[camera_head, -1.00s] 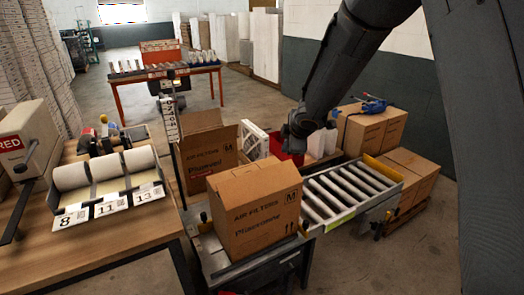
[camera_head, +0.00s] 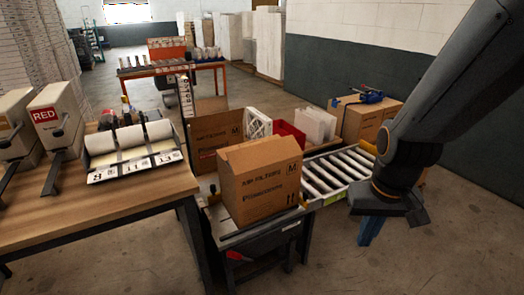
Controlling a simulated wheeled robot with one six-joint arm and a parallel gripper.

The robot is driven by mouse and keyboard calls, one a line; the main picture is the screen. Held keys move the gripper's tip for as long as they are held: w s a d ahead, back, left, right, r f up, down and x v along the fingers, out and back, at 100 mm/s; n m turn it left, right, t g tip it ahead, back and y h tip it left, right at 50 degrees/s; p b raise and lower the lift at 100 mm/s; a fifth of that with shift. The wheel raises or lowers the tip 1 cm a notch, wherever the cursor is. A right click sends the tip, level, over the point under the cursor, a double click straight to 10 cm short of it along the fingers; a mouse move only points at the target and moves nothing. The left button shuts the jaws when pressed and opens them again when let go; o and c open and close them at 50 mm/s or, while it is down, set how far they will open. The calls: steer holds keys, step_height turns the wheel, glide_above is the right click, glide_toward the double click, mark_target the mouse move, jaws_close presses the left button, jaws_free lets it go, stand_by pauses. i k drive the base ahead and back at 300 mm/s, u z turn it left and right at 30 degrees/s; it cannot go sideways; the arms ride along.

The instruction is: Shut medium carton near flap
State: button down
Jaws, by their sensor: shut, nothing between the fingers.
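A brown carton (camera_head: 262,185) marked "AIR FILTERS" and "M" stands upright on the near end of the roller conveyor. Its top (camera_head: 258,152) looks covered by flaps. I cannot tell whether the near flap lies fully flat. My gripper (camera_head: 368,236) is at the right, past the conveyor and apart from the carton, pointing down. Its blue fingers show only in part under the dark wrist, and it is shut and empty.
Another brown printed carton (camera_head: 208,142) stands behind, at the left. White filters (camera_head: 316,124) and a red bin (camera_head: 289,134) are beyond the conveyor (camera_head: 330,172). A wooden bench (camera_head: 120,195) with label rolls (camera_head: 130,137) is at left. Floor at the lower right is clear.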

mark_target(247, 159)
steer(key=u, duration=0.15)
steer(key=i, duration=0.45)
steer(key=u, duration=0.8)
steer(key=i, duration=0.6)
steer(key=u, duration=0.6)
